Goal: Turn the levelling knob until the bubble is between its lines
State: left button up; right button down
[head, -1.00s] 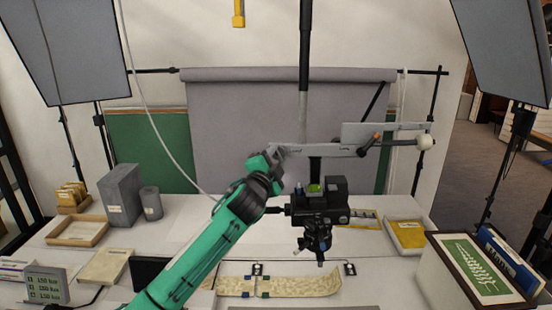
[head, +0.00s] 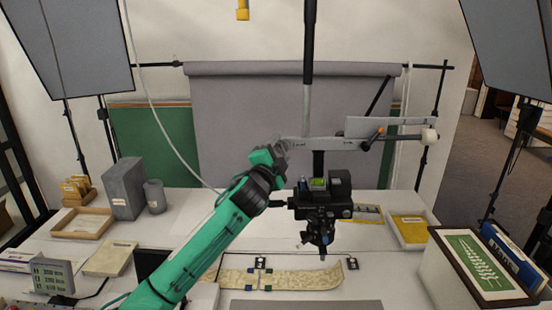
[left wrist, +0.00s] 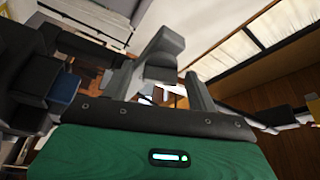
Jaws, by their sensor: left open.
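A black camera (head: 338,200) hangs from the dark column at the centre of the head view. A small bright green level (head: 318,183) sits on top of it; its bubble and lines are too small to read. I cannot tell for sure which part is the levelling knob. My left gripper (head: 281,147) is open, above and left of the camera, apart from the level and in front of the horizontal arm. In the left wrist view its dark fingers (left wrist: 178,75) stand apart with nothing clearly between them.
A patterned strip (head: 300,278) lies below the camera. Grey blocks (head: 127,188), a wooden tray (head: 82,223) and a framed green print (head: 478,263) stand at the sides.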

pick_arm(q)
jog(key=b+v, duration=0.6)
jog(key=v, duration=0.7)
jog(key=shift+s+b, duration=0.3)
jog(key=shift+s, duration=0.05)
jog(key=shift+a+f, duration=0.1)
jog(key=shift+f, duration=0.05)
